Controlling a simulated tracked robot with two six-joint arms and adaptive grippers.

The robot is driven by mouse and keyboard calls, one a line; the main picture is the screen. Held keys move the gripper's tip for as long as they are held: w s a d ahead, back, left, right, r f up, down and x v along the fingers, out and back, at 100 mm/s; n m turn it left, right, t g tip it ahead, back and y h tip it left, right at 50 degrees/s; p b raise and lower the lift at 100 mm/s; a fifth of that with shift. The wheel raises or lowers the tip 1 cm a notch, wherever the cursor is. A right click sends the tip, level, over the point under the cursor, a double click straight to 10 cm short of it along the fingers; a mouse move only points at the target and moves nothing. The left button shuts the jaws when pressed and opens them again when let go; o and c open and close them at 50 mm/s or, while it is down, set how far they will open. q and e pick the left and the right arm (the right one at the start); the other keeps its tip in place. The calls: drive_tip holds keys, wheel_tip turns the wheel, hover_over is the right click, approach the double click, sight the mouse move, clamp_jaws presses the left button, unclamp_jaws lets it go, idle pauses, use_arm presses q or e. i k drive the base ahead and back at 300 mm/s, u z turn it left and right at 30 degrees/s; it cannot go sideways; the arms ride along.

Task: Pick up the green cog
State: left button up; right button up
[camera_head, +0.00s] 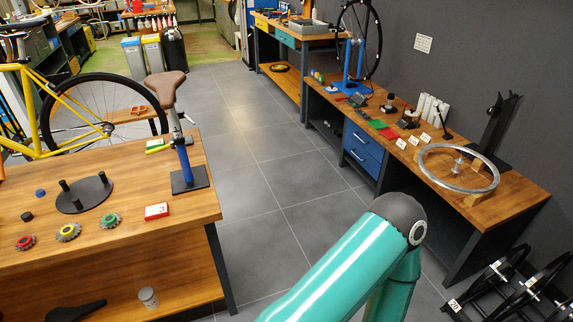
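The green cog (110,220) lies flat on the wooden workbench (180,222) at the left, near its front edge. It is a dark toothed ring with a green centre. A yellow-centred cog (68,232) and a red-centred cog (25,242) lie to its left in a row. Neither of my grippers is in view. A teal link of one of my arms rises from the bottom middle, over the floor and to the right of the workbench. Nothing touches the green cog.
A black disc with upright pegs (85,197) stands behind the cogs. A red-and-white box (156,211) lies to the right of the green cog, and a blue post on a black base (188,180) stands beyond. A small blue piece (40,193) lies at the left. Bare wood lies before the cogs.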

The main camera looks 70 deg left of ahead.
sight(110, 221)
drive_tip(key=z, duration=0.25)
drive_tip(key=i, duration=0.2)
drive_tip(key=u, duration=2.6)
drive_tip(key=i, duration=0.15)
drive_tip(key=u, duration=1.8)
drive_tip(key=k, duration=0.4)
drive_tip(key=u, duration=0.4)
drive_tip(key=i, duration=1.5)
drive_tip(key=z, duration=0.45)
